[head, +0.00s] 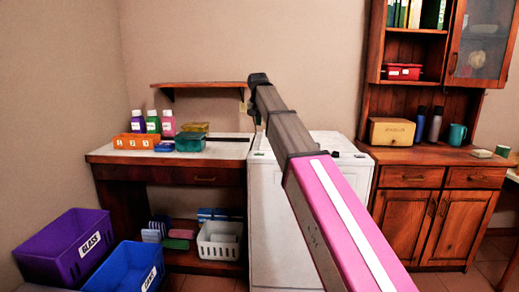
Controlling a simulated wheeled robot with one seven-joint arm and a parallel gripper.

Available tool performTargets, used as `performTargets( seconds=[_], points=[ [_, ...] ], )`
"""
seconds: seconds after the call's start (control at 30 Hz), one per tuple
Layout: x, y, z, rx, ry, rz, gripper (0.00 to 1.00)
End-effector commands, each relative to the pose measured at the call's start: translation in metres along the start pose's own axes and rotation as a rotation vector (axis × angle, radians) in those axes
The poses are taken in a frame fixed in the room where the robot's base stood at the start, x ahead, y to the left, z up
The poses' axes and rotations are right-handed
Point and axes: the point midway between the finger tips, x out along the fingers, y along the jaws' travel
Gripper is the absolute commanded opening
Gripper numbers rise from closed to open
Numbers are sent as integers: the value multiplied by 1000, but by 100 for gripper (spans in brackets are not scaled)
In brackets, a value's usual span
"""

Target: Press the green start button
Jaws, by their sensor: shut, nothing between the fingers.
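A white appliance (270,225) stands in the middle, between the desk and the wooden cabinet. A tiny greenish mark (261,153) shows at the top left of its front; it is too small to tell whether it is the green start button. My arm crosses in front of the appliance from the lower right and covers much of its front and top. The arm's dark far end is up near the wall shelf. I cannot make out my gripper's fingers; they are hidden or out of the picture.
A desk (225,150) at left holds several bottles, an orange box (137,141) and a teal box (190,142). A wall shelf (205,85) hangs above. A purple bin (50,245) and blue bin (125,268) stand at lower left. A wooden cabinet (408,215) stands right.

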Motion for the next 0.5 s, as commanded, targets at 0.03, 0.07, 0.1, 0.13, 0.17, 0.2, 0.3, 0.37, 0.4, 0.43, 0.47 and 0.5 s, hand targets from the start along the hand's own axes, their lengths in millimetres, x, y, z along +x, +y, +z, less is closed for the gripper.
performTargets(
  seconds=[0.03, 0.07, 0.1, 0.13, 0.17, 0.2, 0.3, 0.37, 0.4, 0.43, 0.47, 0.5],
  points=[
    [0, 0, 0, 0, 0, 0, 0],
    [1, 0, 0, 0, 0, 0, 0],
    [2, 0, 0, 0, 0, 0, 0],
    [3, 0, 0, 0, 0, 0, 0],
    [5, 0, 0, 0, 0, 0, 0],
    [9, 0, 0, 0, -1, 0, 0],
    [21, 0, 0, 0, -1, 0, 0],
    [31, 0, 0, 0, -2, 0, 0],
    [39, 0, 0, 0, -2, 0, 0],
    [44, 0, 0, 0, -2, 0, 0],
    [50, 0, 0, 0, -2, 0, 0],
    [57, 0, 0, 0, -2, 0, 0]
  ],
)
